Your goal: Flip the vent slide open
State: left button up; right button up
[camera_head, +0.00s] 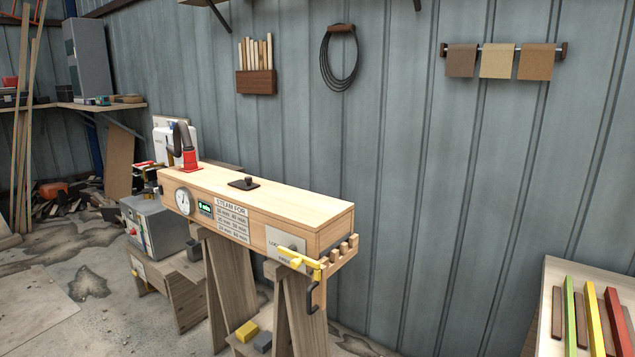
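The long pale wooden steam box (270,205) rests on wooden trestles in the middle of the view. A small dark plate with a brown knob (247,180) lies on its top and looks like the vent slide. Whether it is open or shut is too small to tell. A yellow lever (300,259) sits at the box's near right end beside a plate marked LOCK. Neither of my grippers is in view.
A dark hose with a red fitting (190,160) enters the box's far left end. A grey metal unit (155,226) stands on the left. A board with coloured strips (546,318) is at lower right. Yellow and grey blocks (247,331) lie below the box. The wall stands behind.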

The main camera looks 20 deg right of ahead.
aim_at(247, 185)
jog(key=z, duration=0.2)
jog(key=i+j, duration=0.3)
jog(key=i, duration=0.2)
jog(key=i+j, duration=0.3)
jog(key=i, duration=0.15)
jog(key=i+j, duration=0.3)
jog(key=i, duration=0.2)
jog(key=i+j, duration=0.3)
jog(key=i, duration=0.2)
jog(key=i+j, duration=0.3)
jog(key=i, duration=0.15)
